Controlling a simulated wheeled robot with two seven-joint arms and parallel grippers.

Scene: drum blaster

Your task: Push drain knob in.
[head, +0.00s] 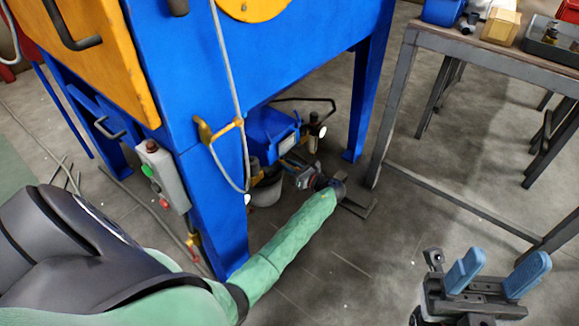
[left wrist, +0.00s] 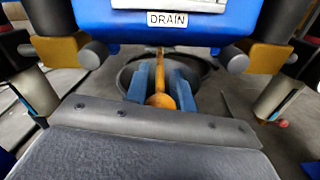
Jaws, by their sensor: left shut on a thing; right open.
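The drain knob (left wrist: 160,100) is a small orange ball on a thin orange stem. It shows in the left wrist view below the white DRAIN label (left wrist: 167,19) on a blue housing (left wrist: 110,22). My left gripper (left wrist: 160,78) has its blue fingers on both sides of the knob and stem, shut on it. In the head view, my left arm reaches low beside the blue housing (head: 268,132) under the cabinet; the knob cannot be made out there. My right gripper (head: 497,275) is open and empty at the lower right, its blue fingers apart.
A dark round bucket (left wrist: 205,70) stands below the knob. Dark posts and orange brackets flank the housing. The blue cabinet (head: 215,120) and its leg (head: 366,95) stand around my left arm. A workbench (head: 500,50) is at the right. Floor between is clear.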

